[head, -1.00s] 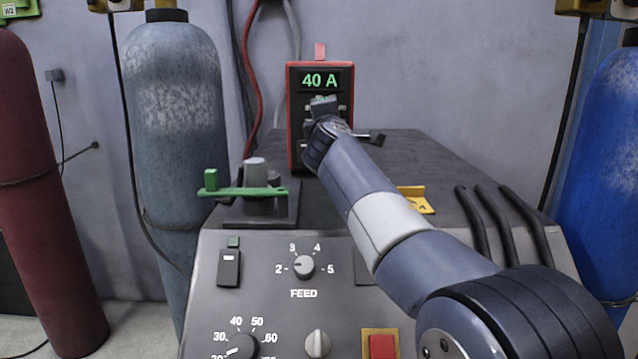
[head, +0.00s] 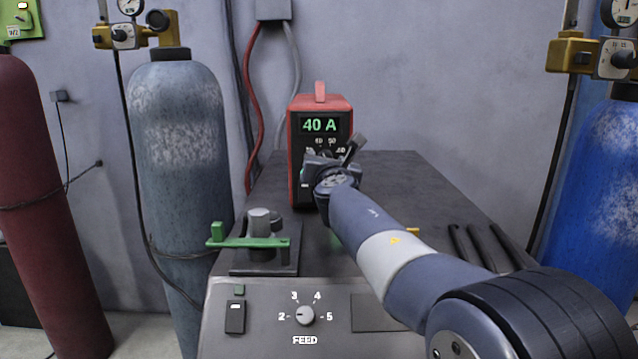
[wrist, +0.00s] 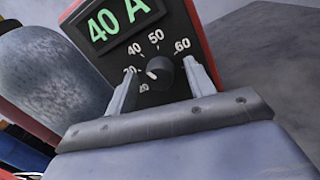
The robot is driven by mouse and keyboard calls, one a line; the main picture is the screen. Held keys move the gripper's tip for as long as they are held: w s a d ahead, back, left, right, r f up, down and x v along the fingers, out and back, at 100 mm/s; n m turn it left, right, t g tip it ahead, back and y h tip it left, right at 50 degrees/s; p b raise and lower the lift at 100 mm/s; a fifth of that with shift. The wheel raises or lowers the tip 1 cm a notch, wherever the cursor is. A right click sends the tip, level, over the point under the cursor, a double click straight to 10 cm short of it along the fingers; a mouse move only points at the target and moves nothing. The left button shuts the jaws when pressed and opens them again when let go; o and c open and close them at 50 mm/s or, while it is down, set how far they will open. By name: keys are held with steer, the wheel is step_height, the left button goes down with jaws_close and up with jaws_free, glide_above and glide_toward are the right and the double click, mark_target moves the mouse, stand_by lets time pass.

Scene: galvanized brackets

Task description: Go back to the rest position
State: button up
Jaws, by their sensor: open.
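My gripper (head: 335,160) is in front of the red-cased power unit (head: 320,100), whose display reads 40 A. In the wrist view, the gripper (wrist: 162,84) is open and empty. Its two fingers stand on either side of the black dial (wrist: 160,72) on the unit, apart from each other. I cannot tell how far the fingertips are from the dial face. In the head view my arm reaches from the lower right and hides part of the unit's front.
The grey machine top (head: 400,170) lies under my arm. A green lever clamp (head: 250,243) stands at left, with the FEED knob (head: 305,316) in front. Black curved handles (head: 490,245) lie at right. A grey cylinder (head: 180,150) and a blue cylinder (head: 600,180) flank the machine.

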steer(key=n+p, duration=0.3)
steer(key=n, duration=0.1)
steer(key=shift+n+p, duration=0.3)
steer(key=shift+n, duration=0.1)
steer(key=shift+s+d, duration=0.1)
